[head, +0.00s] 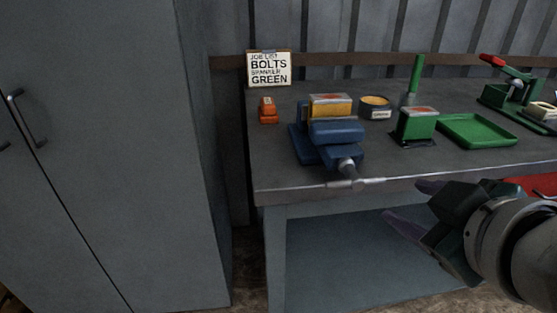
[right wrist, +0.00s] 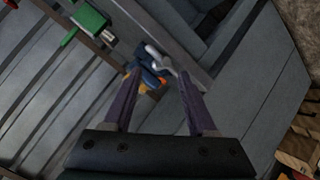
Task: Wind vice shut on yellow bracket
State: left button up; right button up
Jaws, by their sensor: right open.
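The blue vice (head: 336,133) stands at the bench's front left, its bar handle (head: 355,182) reaching past the front edge. The yellow bracket (head: 330,105) sits at the vice's jaws, with an orange-red patch on top; I cannot tell if the jaws touch it. My right gripper (head: 408,202) is open and empty, in front of the bench, right of the handle and apart from it. In the right wrist view the vice (right wrist: 148,73) and its grey handle (right wrist: 158,54) show beyond and between the open fingertips (right wrist: 159,72). My left gripper is not in view.
On the bench (head: 277,172) are an orange block (head: 268,112), a job list sign (head: 269,69), a round tin (head: 375,107), a green block (head: 416,124), a green tray (head: 476,131) and a red-handled green tool (head: 513,88). A grey cabinet (head: 110,130) stands left.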

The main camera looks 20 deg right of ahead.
aim_at(352, 175)
jog(key=w+f+n+t+b, duration=0.2)
jog(key=f+n+t+b, duration=0.1)
jog(key=b, duration=0.2)
jog(key=w+f+n+t+b, duration=0.3)
jog(key=b, duration=0.2)
jog(key=shift+w+f+n+h, duration=0.2)
jog(key=shift+w+n+h, duration=0.1)
jog(key=shift+w, duration=0.05)
jog(key=b+x, duration=0.1)
jog(key=x, duration=0.8)
jog(key=shift+w+r, duration=0.15)
jog(key=shift+r, duration=0.05)
grip_shut()
